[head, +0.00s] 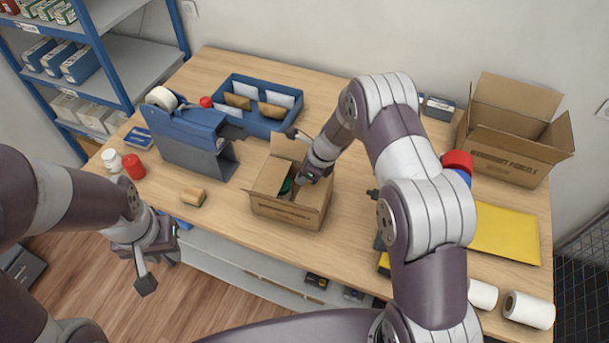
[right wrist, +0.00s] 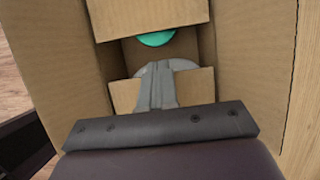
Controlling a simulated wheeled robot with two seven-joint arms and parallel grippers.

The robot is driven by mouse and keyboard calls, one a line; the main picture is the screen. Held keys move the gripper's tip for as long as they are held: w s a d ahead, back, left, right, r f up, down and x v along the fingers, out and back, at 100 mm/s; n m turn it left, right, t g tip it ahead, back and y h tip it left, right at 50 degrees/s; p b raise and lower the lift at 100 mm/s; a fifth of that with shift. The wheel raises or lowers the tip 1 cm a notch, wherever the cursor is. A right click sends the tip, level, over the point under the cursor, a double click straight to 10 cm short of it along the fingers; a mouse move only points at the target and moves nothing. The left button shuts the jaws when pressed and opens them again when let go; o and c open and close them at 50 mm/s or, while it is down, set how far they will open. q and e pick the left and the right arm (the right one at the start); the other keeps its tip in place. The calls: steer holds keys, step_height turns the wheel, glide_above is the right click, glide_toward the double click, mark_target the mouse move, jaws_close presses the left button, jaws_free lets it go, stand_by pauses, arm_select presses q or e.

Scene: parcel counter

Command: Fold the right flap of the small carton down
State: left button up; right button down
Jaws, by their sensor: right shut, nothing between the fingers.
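The small carton (head: 284,212) stands on the counter near its front edge, with its top partly open. One flap (head: 291,147) stands up at its far side. A teal round item shows inside, also in the right wrist view (right wrist: 157,38), above a grey round shape. My right gripper (head: 299,182) reaches down at the carton's opening from the right; in the right wrist view its fingers (right wrist: 157,85) are together and empty, over a cardboard flap (right wrist: 192,87). Whether they touch it I cannot tell. My left gripper (head: 158,262) hangs open and empty before the counter's front edge.
A blue tray with envelopes (head: 258,105) and a blue-grey dispenser (head: 185,140) stand behind and left of the carton. A larger open carton (head: 510,135) stands at the back right. A tan block (head: 193,196) lies left of the carton. A yellow envelope (head: 505,235) lies at the right.

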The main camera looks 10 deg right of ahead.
steer(key=shift+s+d+f, duration=0.1)
steer(key=shift+s+d, duration=0.05)
stand_by(0.5)
